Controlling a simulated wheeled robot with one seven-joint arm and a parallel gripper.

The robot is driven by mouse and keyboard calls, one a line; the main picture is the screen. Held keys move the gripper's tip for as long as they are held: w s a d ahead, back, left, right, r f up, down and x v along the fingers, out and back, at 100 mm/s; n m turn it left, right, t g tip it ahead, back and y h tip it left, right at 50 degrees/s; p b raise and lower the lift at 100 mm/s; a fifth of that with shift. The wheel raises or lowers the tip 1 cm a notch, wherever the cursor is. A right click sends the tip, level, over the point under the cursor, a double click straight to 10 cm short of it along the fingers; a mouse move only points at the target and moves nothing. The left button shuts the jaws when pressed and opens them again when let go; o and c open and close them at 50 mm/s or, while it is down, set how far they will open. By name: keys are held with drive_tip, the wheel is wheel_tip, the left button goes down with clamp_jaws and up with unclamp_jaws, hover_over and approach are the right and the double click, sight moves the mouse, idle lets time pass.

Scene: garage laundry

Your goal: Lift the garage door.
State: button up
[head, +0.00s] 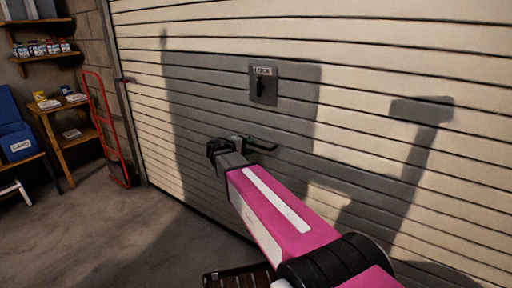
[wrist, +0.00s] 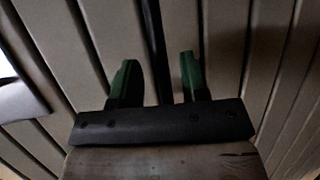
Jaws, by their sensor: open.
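The garage door (head: 390,150) is a wide cream wall of horizontal slats, and it is down. In the wrist view my gripper (wrist: 158,75) shows two green fingers spread apart, with slats beyond. A dark strip (wrist: 154,35) runs between the fingers; I cannot tell whether it is a handle or a gap between slats. No contact with the door can be made out.
A lock plate (head: 263,85) marked LOCK, with a dark keyhole or knob, is on the door above my gripper. A red hand truck (head: 104,130), a wooden shelf table (head: 62,112) and a blue bin (head: 17,143) stand at the left. The concrete floor (head: 110,225) at lower left is clear.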

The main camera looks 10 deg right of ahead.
sight(256, 146)
drive_tip(key=shift+x, duration=1.6)
clamp_jaws()
wheel_tip(256, 146, up, 29)
drive_tip(key=shift+f, duration=0.15)
unclamp_jaws()
drive_tip(key=v, duration=1.1)
drive_tip(key=shift+d, duration=0.15)
